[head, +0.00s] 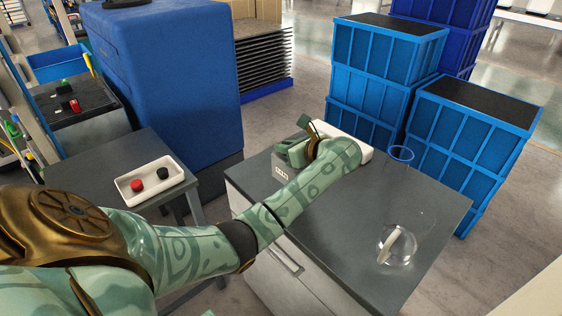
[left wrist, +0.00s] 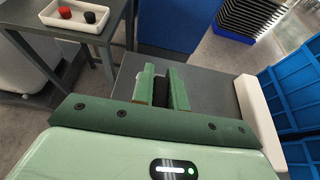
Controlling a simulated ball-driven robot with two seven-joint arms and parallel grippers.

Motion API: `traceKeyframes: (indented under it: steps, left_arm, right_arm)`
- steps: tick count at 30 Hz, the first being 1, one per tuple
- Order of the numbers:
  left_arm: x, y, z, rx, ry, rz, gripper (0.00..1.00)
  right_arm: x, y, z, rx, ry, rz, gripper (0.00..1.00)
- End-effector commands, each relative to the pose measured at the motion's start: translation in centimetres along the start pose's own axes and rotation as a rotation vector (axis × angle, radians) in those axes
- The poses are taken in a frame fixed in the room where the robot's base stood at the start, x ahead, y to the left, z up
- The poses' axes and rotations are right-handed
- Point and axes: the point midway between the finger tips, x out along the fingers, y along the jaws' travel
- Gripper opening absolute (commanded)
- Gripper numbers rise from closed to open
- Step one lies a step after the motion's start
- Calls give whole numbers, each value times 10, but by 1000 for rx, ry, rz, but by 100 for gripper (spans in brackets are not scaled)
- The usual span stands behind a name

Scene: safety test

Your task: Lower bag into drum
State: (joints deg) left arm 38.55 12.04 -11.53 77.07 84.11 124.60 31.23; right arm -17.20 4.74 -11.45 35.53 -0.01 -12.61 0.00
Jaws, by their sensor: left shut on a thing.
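My left gripper (head: 286,158) is over the far left edge of the grey-topped cabinet (head: 325,215). In the left wrist view its two green fingers (left wrist: 161,88) are shut on a small dark thing (left wrist: 161,92). I cannot tell whether this is the bag; the fingers hide most of it. A small grey block with a label (head: 283,172) shows just below the fingers in the head view. No drum can be made out for certain. My right gripper is not in view.
A white tray (head: 352,147) lies behind my left wrist. A clear beaker (head: 401,154) and glassware (head: 396,246) stand on the right. A side table holds a tray (head: 146,197) with red and black pieces. Blue crates (head: 463,150) and a tall blue container (head: 168,85) stand behind.

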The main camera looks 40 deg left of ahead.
Motion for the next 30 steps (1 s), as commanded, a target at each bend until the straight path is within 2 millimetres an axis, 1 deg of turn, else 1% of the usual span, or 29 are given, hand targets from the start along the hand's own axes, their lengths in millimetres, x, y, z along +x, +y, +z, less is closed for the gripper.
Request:
traceKeyframes:
  steps: [1,3,8,10,11,14,16,23,28,29,30]
  left_arm:
    - [11,-1,-7,2,-7,1,0]
    - [21,0,-11,1,-4,1,0]
    - [30,-1,-15,-1,-4,-2,0]
    - [37,-1,-19,-1,-5,-1,0]
    - [41,0,-21,0,-4,0,0]
    - [48,0,-37,2,-5,0,0]
    - [50,-1,-45,0,-2,0,0]
    - [49,-1,-43,-3,-2,-2,0]
    - [51,-1,-49,-2,-2,-2,0]
    - [51,-1,-49,-1,0,-2,20]
    - [50,-1,-48,-1,-1,-2,31]
  right_arm:
    - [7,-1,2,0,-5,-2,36]
    - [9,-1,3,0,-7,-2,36]
    - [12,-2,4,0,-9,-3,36]
    - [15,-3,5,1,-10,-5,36]
    - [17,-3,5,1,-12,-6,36]
    - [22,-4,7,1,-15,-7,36]
    - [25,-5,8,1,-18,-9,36]
    - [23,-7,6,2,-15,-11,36]
    - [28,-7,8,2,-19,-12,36]
    - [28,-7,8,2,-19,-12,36]
    - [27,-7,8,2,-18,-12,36]
